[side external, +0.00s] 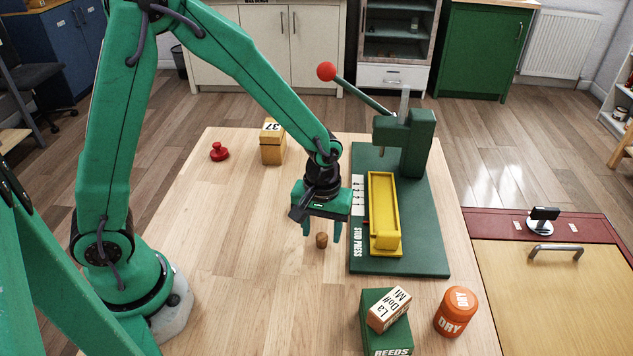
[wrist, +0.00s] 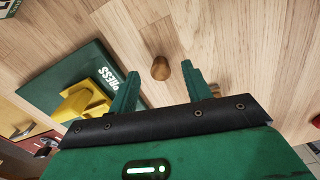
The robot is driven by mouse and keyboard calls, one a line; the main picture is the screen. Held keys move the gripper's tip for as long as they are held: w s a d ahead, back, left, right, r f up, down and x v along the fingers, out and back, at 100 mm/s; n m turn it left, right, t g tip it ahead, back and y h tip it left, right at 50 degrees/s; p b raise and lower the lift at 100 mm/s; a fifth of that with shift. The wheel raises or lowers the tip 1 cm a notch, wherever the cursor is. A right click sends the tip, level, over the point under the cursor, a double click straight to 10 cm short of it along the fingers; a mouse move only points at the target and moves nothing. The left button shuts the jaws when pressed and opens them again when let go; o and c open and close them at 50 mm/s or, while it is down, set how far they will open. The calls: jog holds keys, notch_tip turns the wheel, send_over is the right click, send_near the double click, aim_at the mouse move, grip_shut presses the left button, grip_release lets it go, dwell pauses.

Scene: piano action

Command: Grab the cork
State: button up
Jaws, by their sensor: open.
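The cork (side external: 321,240) is a small brown cylinder on the wooden table, just left of the green press base. My gripper (side external: 321,230) is over it, pointing down, with its two green fingers apart. In the wrist view the cork (wrist: 160,68) lies between and slightly beyond the fingertips of my gripper (wrist: 160,75). Nothing is held. From these views I cannot tell how high the fingertips are above the table.
The green press (side external: 405,262) with a yellow tray (side external: 383,200) and red-knobbed lever stands close on the right. A green box (side external: 388,335) with a wooden block (side external: 389,309) and an orange jar (side external: 455,311) are in front. The table (side external: 240,240) left of the cork is clear.

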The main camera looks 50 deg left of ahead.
aim_at(322, 241)
jog(key=shift+f, duration=1.1)
grip_shut()
